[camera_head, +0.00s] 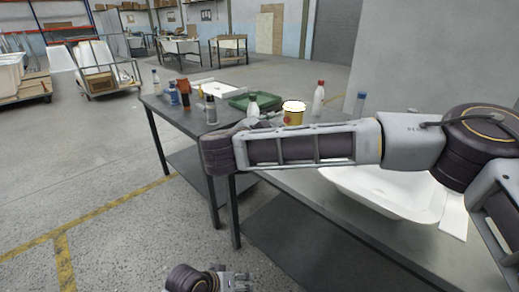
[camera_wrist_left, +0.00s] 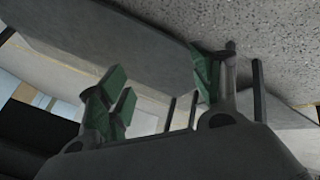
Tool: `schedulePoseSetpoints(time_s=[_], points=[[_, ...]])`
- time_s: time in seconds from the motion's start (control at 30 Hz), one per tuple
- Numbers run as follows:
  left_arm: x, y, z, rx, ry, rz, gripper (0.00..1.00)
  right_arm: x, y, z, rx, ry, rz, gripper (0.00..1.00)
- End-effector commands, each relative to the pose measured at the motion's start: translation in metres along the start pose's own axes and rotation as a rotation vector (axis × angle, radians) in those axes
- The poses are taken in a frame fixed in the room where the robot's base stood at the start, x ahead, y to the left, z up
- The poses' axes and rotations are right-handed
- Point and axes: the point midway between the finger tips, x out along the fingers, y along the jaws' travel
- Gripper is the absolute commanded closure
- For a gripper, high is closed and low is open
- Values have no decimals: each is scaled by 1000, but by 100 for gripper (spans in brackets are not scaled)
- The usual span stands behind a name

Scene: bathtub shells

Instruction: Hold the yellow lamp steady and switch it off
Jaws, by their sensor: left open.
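The yellow lamp (camera_head: 294,117) stands upright on the grey table, its top glowing white. Its lower part is hidden behind my right arm. Its switch cannot be made out. My left gripper (camera_head: 236,283) is at the bottom edge of the head view, low over the floor and well away from the lamp. In the left wrist view its green-padded fingers (camera_wrist_left: 160,88) are apart with nothing between them. My right arm crosses in front of the table. Grey parts that look like my right gripper (camera_head: 262,122) show just behind it, left of the lamp, mostly hidden.
The table (camera_head: 180,115) holds several bottles, a green tray (camera_head: 252,102), a white tray (camera_head: 215,88) and a white tub shell (camera_head: 385,190). A white-and-red bottle (camera_head: 318,99) stands just right of the lamp. Open floor lies left of the table.

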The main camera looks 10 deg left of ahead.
Motion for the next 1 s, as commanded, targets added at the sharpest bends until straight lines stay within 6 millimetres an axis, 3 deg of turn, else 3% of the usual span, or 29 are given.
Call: schedulePoseSetpoints(time_s=[0.5, 1.0], points=[[12, 30, -82, -409, 81, 215, 35, 0, 0, 0, 0, 0, 0, 64], [2, 50, -168, -834, 81, 437, 35, 0, 0, 0, 0, 0, 0, 64]])
